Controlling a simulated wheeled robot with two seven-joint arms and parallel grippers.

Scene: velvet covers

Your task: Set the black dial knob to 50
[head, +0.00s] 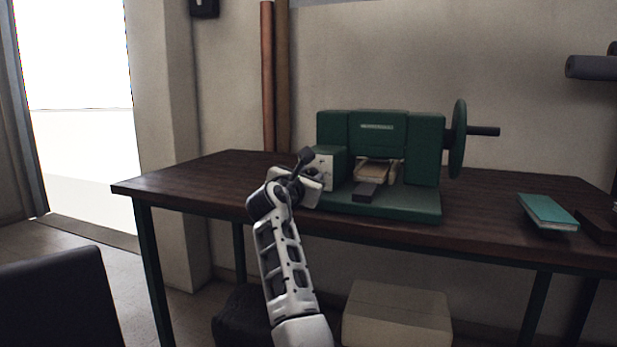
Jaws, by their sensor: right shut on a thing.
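A green press-like machine (377,135) stands on the dark wooden table (200,178). On the left of its front is a pale dial panel (325,158) with small marks. My right gripper (311,178) is at this panel, its jaws shut on the black dial knob. The gripper hides the knob and the lower part of the panel, so I cannot read the setting. My left gripper is out of view.
A green handwheel (458,140) sticks out on the machine's right. A teal book (547,212) and a dark brown block (598,226) lie at the table's right. The table's left end is clear. A pale box (397,315) stands below.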

